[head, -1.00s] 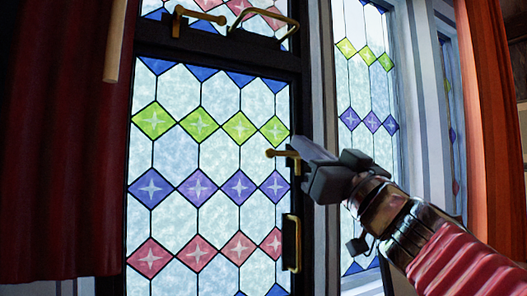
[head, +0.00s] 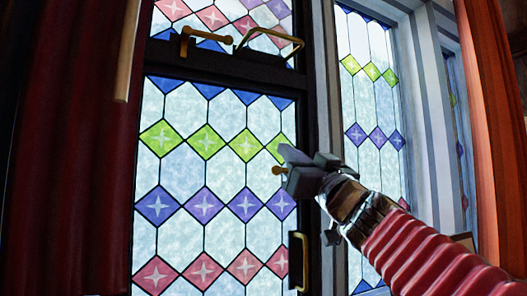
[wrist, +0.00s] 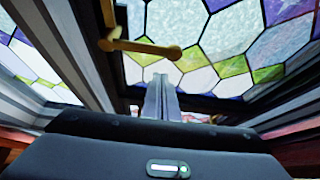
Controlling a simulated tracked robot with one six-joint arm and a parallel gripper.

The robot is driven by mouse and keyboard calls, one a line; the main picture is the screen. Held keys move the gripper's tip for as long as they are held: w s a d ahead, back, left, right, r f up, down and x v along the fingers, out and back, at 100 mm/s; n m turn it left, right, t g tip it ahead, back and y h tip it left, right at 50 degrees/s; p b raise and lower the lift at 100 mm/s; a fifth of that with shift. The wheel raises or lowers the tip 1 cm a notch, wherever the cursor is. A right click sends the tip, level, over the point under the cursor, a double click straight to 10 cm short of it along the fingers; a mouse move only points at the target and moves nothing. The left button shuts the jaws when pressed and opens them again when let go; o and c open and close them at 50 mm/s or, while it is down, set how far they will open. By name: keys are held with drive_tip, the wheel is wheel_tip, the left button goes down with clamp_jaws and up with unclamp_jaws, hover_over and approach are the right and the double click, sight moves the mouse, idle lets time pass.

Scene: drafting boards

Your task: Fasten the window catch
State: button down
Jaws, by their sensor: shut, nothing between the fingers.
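The window (head: 180,172) has a black frame and stained glass. A brass catch (head: 279,170) sits at its right edge. In the head view only its knob end shows, pointing left; my gripper hides the rest. In the wrist view the catch (wrist: 148,48) shows as a brass lever reaching right across the glass from its mount on the frame. My gripper (head: 290,155) is shut and empty, in front of the catch. In the wrist view the closed fingertips (wrist: 160,82) lie just below the lever's knob end; I cannot tell whether they touch it.
Above are another brass catch (head: 185,42) and a bent brass bar (head: 268,37) on the upper pane. A brass handle (head: 304,262) is lower on the right frame. Red curtains hang left (head: 70,150) and right (head: 488,130). A second window (head: 370,110) stands to the right.

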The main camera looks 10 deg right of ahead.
drive_tip(key=f, duration=0.2)
drive_tip(key=shift+w+f, duration=0.3)
drive_tip(key=shift+f, duration=0.05)
drive_tip(key=shift+a+f+n, duration=0.1)
drive_tip(key=shift+a+n, duration=0.1)
drive_tip(key=shift+n, duration=0.1)
